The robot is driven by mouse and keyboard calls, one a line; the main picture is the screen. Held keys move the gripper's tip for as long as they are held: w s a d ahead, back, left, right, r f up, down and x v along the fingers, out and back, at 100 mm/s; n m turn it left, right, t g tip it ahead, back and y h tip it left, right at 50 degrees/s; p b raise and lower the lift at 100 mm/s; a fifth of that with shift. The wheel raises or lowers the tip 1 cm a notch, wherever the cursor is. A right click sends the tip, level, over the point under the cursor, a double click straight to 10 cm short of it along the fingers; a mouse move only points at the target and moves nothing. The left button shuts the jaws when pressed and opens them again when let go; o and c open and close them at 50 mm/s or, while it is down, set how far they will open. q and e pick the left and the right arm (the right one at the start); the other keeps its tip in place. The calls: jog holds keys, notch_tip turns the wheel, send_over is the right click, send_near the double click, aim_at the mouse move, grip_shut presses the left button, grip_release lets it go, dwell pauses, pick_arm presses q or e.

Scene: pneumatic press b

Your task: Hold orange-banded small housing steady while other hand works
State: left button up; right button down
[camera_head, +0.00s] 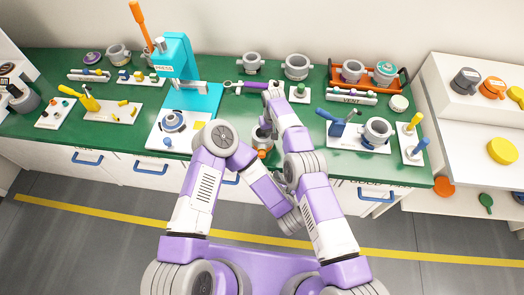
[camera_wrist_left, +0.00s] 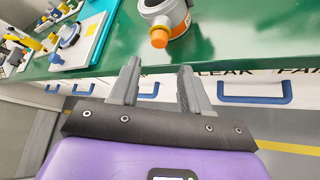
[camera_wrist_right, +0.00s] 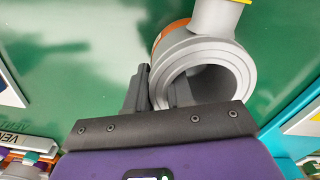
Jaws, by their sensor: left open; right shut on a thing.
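The small grey housing (camera_head: 262,133) stands near the bench's front edge, with an orange cap facing the front. In the right wrist view the housing (camera_wrist_right: 236,65) shows its open bore, an orange band behind the rim and a side pipe. My right gripper (camera_wrist_right: 160,85) is shut on the housing's wall, one finger inside the bore and one outside. In the left wrist view the housing (camera_wrist_left: 166,18) is beyond the fingertips. My left gripper (camera_wrist_left: 160,68) is open and empty, apart from it, in front of the bench edge. In the head view my arms partly hide both grippers.
A teal press (camera_head: 178,58) and a white fixture plate (camera_head: 158,138) lie left of the housing. A purple-handled wrench (camera_head: 252,85) lies behind. An orange tray (camera_head: 338,84) and a plate with another grey housing (camera_head: 377,132) are to the right. Drawer handles (camera_wrist_left: 253,94) stick out below the bench edge.

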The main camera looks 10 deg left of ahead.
pick_arm(q)
jog(key=shift+v, duration=0.75)
pick_arm(e)
jog(key=shift+f, duration=0.15)
jog(key=c, duration=0.9)
grip_release()
jog(key=shift+r, duration=0.2)
